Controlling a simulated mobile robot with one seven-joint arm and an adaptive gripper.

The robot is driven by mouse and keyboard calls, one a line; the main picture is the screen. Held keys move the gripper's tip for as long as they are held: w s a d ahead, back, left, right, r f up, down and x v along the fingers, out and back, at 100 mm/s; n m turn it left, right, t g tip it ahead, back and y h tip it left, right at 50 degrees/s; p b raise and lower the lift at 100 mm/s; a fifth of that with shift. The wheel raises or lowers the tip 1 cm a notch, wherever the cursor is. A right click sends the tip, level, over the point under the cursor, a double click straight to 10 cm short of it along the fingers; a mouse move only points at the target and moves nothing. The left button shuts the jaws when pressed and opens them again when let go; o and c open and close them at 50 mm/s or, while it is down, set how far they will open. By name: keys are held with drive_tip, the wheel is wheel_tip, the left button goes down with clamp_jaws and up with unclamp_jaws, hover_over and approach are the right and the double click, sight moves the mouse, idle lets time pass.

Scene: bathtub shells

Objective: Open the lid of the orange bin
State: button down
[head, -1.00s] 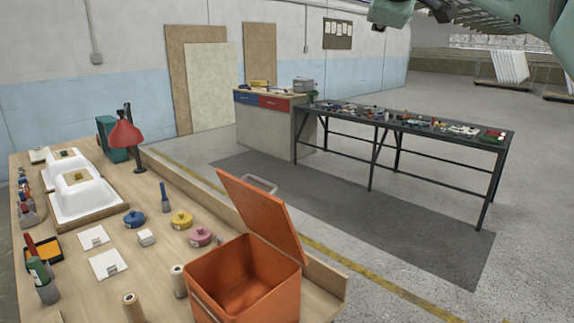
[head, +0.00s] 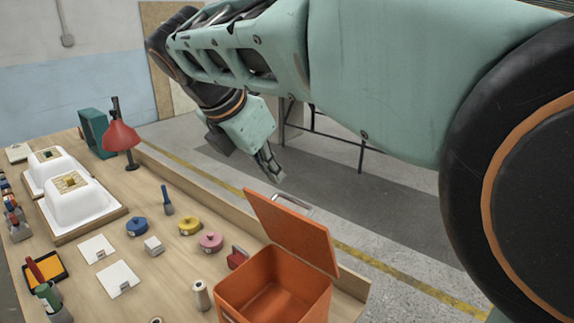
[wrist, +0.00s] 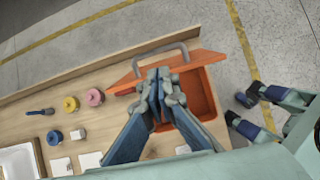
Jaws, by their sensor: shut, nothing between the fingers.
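The orange bin (head: 262,290) stands at the right end of the wooden workbench, and its inside shows empty. Its lid (head: 292,232) is raised and leans back, tilted, on the far side. A grey handle (head: 292,205) shows behind the lid. My gripper (head: 274,174) is shut and empty, above and beyond the lid in the head view. In the wrist view my gripper (wrist: 157,92) covers part of the lid (wrist: 205,58) and the bin (wrist: 198,98). I cannot tell whether the fingers touch the lid.
White tub shells (head: 72,200) sit on the workbench at left, near a red lamp (head: 121,136). Tape rolls (head: 190,226), white tiles (head: 118,278) and a spool (head: 201,295) lie between them and the bin. Open floor (head: 400,255) lies beyond the bench edge.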

sight(291, 199)
drive_tip(key=x, duration=0.6)
drive_tip(key=s+x, duration=0.1)
drive_tip(key=x, duration=0.3)
drive_tip(key=shift+f, duration=0.15)
drive_tip(key=shift+d, duration=0.15)
